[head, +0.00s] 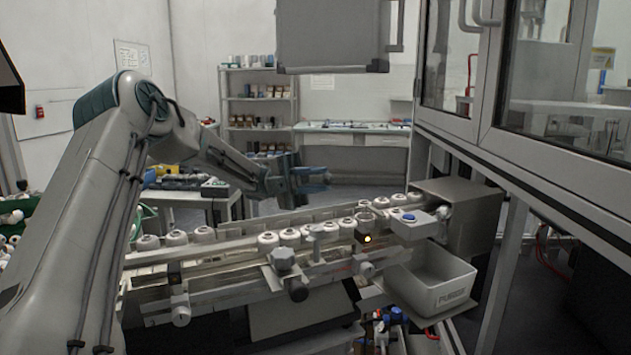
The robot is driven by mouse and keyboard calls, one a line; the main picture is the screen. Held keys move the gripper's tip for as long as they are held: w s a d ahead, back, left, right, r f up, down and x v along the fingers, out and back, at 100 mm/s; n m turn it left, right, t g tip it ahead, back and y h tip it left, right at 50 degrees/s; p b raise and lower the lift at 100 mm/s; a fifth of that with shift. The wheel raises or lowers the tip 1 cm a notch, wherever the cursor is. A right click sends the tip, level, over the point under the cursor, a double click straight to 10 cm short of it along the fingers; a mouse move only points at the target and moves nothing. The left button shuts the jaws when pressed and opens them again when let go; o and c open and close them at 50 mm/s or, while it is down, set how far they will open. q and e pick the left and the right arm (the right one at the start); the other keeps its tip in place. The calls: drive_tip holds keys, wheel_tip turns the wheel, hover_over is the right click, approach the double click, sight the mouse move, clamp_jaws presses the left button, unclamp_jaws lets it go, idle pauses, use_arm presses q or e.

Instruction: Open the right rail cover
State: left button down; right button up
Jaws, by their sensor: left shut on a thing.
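The rail (230,275) runs across the middle, with several round white caps (267,242) in a row along it. I cannot clearly make out the right rail cover as a separate part. My left gripper (318,178) is above and behind the row of caps, its fingers pointing right. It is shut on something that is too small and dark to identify. My right gripper is not in view.
A grey box (455,215) and a blue button (408,218) stand at the rail's right end. A labelled bin (432,285) sits below them. A grey cabinet (332,40) hangs overhead. Glass-doored cabinets (560,150) fill the right. Shelves (258,100) stand behind.

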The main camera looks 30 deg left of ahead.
use_arm(q)
drive_tip(key=c, duration=1.3)
unclamp_jaws()
drive_tip(key=shift+d, duration=0.1)
